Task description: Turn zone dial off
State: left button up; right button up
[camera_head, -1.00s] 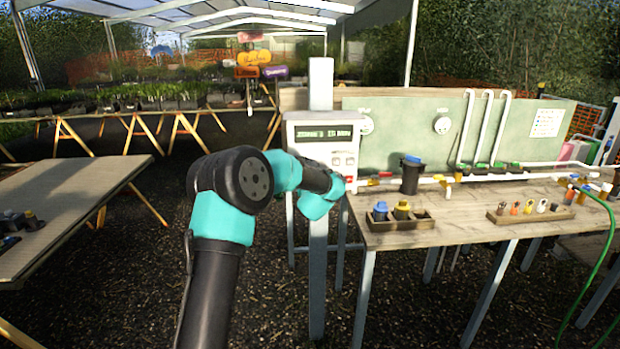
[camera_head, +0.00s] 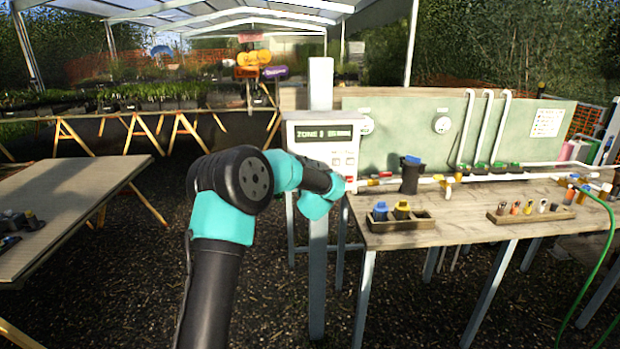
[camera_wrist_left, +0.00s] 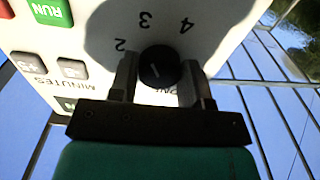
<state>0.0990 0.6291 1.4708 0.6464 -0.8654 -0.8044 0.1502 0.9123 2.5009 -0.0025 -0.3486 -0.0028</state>
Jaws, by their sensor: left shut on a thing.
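The controller box (camera_head: 336,133) is a pale box on a post, with a dark display (camera_head: 323,134) that reads "ZONE" followed by characters too small to read surely. My left gripper (camera_wrist_left: 160,82) is shut on the dial, one finger on each side. Its fingers partly cover the lettering below the dial. In the head view my arm hides the dial and fingers. My right gripper is in neither view.
The workbench (camera_head: 450,236) right of the box carries a tray of caps (camera_head: 398,220), a black canister (camera_head: 411,176) and white pipes. Another table (camera_head: 75,205) stands at left.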

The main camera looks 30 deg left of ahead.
pick_arm(q)
jog(key=shift+r+n, duration=0.2)
jog(key=shift+n, duration=14.5)
jog(key=o, duration=0.9)
